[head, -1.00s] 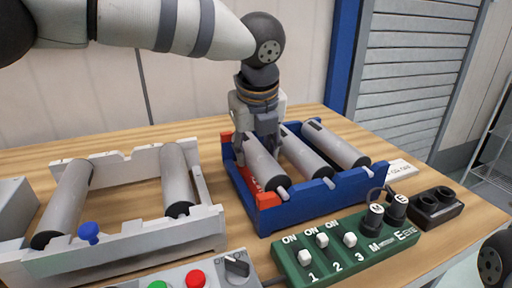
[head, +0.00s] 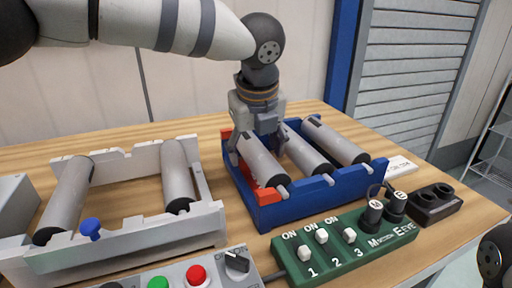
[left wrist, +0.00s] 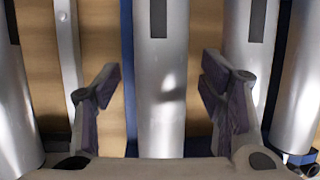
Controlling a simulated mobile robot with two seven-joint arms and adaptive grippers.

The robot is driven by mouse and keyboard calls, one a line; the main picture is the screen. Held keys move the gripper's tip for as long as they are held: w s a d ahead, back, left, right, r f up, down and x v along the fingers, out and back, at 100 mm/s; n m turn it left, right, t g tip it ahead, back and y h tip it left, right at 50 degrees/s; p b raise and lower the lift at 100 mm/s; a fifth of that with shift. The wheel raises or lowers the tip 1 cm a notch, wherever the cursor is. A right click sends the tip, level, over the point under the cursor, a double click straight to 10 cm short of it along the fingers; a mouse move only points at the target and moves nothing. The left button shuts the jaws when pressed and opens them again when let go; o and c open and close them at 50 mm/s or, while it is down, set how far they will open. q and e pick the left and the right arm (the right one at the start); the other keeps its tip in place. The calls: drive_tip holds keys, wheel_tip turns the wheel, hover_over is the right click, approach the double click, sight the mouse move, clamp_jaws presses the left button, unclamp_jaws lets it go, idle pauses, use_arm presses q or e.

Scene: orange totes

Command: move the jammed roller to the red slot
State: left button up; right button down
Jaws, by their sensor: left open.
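A grey roller (head: 262,160) lies in the red slot (head: 267,198) at the left side of the blue rack (head: 325,198). I take it for the jammed roller, though no mark shows this. My left gripper (head: 257,150) is over this roller, fingers pointing down. In the left wrist view, the open fingers (left wrist: 160,85) stand on both sides of the roller (left wrist: 161,90), with gaps between. The roller's far end is partly hidden by my gripper in the head view.
Two more rollers (head: 310,152) (head: 338,143) lie in the blue rack. A white frame (head: 130,250) with two rollers stands at left. A green switch box (head: 345,250), a button panel (head: 205,275) and a black socket block (head: 436,205) are in front. Bare wood shows behind the white frame.

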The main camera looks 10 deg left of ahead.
use_arm(q)
drive_tip(key=v, duration=1.2)
drive_tip(key=shift+d, duration=0.1)
